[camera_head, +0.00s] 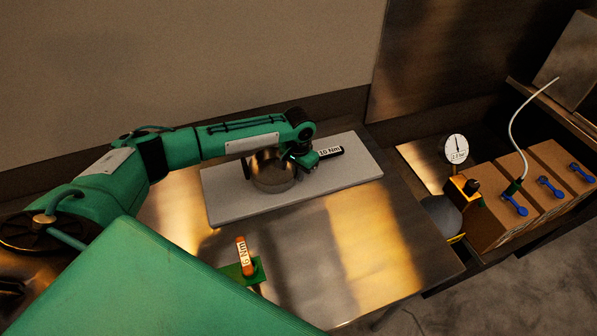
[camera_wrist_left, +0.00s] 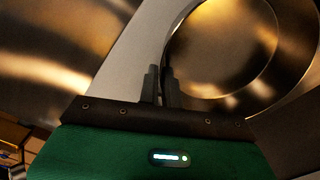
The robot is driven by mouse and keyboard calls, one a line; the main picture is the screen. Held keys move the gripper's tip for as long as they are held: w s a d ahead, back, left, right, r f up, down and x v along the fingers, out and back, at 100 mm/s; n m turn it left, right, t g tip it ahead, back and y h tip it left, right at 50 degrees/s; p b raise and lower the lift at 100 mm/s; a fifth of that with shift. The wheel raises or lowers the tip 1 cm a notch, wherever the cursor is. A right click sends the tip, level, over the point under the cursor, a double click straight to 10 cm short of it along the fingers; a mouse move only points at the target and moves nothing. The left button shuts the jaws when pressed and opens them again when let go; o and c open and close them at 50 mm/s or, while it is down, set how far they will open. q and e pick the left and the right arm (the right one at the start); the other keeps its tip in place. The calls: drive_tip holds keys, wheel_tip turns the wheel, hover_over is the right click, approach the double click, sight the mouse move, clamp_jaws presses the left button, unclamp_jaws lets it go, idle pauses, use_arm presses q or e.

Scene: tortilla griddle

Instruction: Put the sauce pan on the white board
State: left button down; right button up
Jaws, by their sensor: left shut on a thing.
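The metal sauce pan (camera_head: 270,176) is over the left-middle part of the white board (camera_head: 232,207), and it looks upright. I cannot tell whether its base touches the board. My left gripper (camera_head: 290,163) is at the pan's right side, and its jaws are partly hidden in the head view. In the left wrist view the fingers (camera_wrist_left: 161,86) are close together at the rim of the pan (camera_wrist_left: 218,50), shut on it. The white board (camera_wrist_left: 125,60) shows beside the pan there. My right gripper cannot be made out.
The metal table (camera_head: 370,240) is mostly clear in front of the board. An orange labelled piece (camera_head: 243,258) stands near the front left. At the right are a gauge (camera_head: 456,149) and brown boxes (camera_head: 500,215) with blue valves. A wall runs behind the table.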

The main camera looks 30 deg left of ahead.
use_arm(q)
drive_tip(key=c, duration=1.6)
unclamp_jaws()
drive_tip(key=shift+f, duration=0.1)
drive_tip(key=shift+r, duration=0.25)
wheel_tip(320, 180, up, 12)
drive_tip(key=b, duration=0.3)
drive_tip(key=shift+b, duration=0.35)
drive_tip(key=shift+f, duration=0.15)
